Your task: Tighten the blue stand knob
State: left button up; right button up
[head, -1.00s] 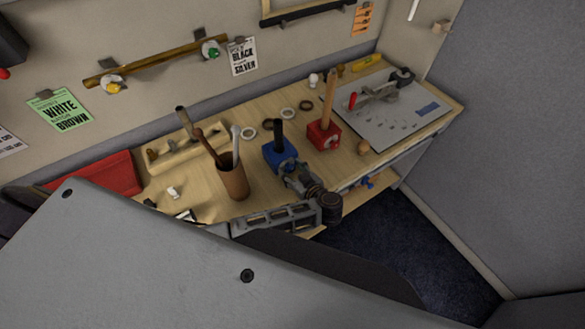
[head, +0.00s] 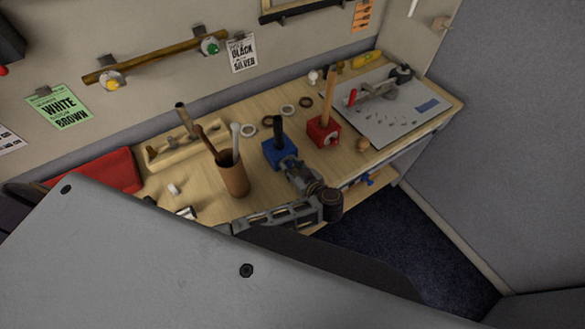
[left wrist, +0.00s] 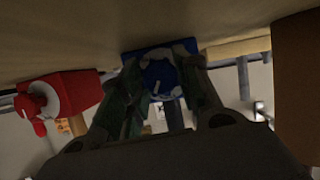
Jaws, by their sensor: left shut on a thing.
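The blue stand (head: 279,150) is a blue block on the wooden table with a dark upright post in it. In the left wrist view the blue stand (left wrist: 188,46) is upside down, and its round blue knob (left wrist: 160,78) with a pale mark faces the camera. My left gripper (head: 291,166) reaches the near side of the stand. In the left wrist view its two fingers (left wrist: 161,85) lie on either side of the knob and are shut on it. The knob is hidden by the gripper in the head view. My right gripper is not in view.
A red stand (head: 323,131) with a wooden post is close to the right, its red knob (left wrist: 35,105) showing in the left wrist view. A brown cup of tools (head: 233,178) is close to the left. A grey board (head: 390,113) lies at the right end.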

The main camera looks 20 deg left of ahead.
pick_arm(q)
jog(key=shift+w+d+r+m, duration=0.1)
jog(key=shift+d+m, duration=0.05)
jog(key=shift+m, duration=0.35)
jog(key=shift+m+g+y, duration=0.5)
jog(key=shift+m+g, duration=0.2)
jog(key=shift+m, duration=0.1)
jog(key=o, duration=1)
jog(key=shift+o, duration=0.2)
notch_tip(320, 180, up, 10)
dwell(0.4)
